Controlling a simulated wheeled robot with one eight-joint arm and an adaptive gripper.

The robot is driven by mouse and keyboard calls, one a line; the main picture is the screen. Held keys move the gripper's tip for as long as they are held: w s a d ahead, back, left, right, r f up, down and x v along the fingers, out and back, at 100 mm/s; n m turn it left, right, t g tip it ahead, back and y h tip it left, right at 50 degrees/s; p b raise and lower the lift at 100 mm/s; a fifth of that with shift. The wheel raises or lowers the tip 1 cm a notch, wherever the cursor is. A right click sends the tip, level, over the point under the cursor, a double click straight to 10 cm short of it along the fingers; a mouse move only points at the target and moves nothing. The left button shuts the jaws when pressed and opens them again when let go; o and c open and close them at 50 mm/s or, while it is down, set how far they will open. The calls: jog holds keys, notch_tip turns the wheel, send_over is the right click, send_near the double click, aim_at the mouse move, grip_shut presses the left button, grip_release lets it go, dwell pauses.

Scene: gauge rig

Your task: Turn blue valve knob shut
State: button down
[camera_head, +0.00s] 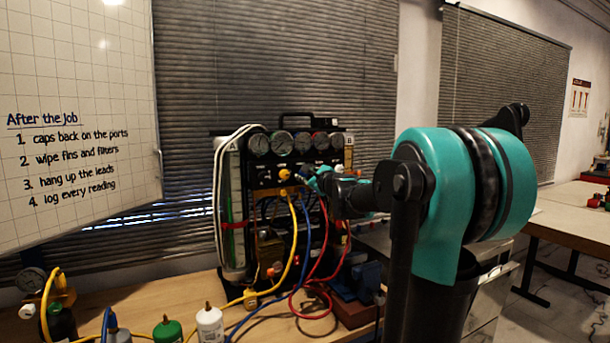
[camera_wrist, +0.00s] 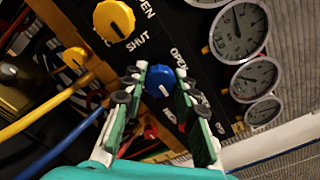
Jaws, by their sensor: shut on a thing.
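The blue valve knob (camera_wrist: 160,80) is on the black gauge panel in the wrist view, with a white pointer mark on its face and the word OPEN printed beside it. My gripper (camera_wrist: 159,88) reaches to it with one finger on each side, and the fingers are shut on the knob. In the head view my gripper (camera_head: 316,180) is at the front of the gauge rig (camera_head: 262,180), small and partly hidden by my arm. The blue knob cannot be made out clearly there. The lettering on its shut side is mostly hidden by a finger.
A yellow knob (camera_wrist: 114,20) marked OPEN and SHUT sits close to the blue one. Several round gauges (camera_wrist: 238,30) line the panel. Yellow, blue and red hoses (camera_head: 322,240) hang below the knobs. Bottles (camera_head: 210,322) stand at the bench front. A whiteboard (camera_head: 75,100) is at left.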

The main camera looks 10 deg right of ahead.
jog(key=c, duration=1.2)
grip_release()
jog(key=shift+o, duration=0.2)
jog(key=v, duration=1.2)
jog(key=s+a+f+n+g, duration=0.3)
jog(key=s+f+n, duration=0.2)
jog(key=f, duration=0.3)
jog(key=s+a+f+n+g, duration=0.2)
jog(key=s+f+n, duration=0.25)
jog(key=f, duration=0.45)
jog(key=s+a+f+n+g, duration=0.35)
jog(key=f+n, duration=0.25)
jog(key=f, duration=0.2)
jog(key=s+d+f+n+g+h, duration=0.2)
jog(key=s+d+f+n, duration=0.2)
jog(key=s+f, duration=0.4)
jog(key=s+d+f+n+g+h, duration=0.2)
jog(key=s+d+f+n+h, duration=0.1)
jog(key=s+f, duration=0.6)
jog(key=shift+s+d+f+n+h, duration=0.2)
jog(key=shift+d+f+n+h, duration=0.25)
jog(key=shift+d, duration=0.45)
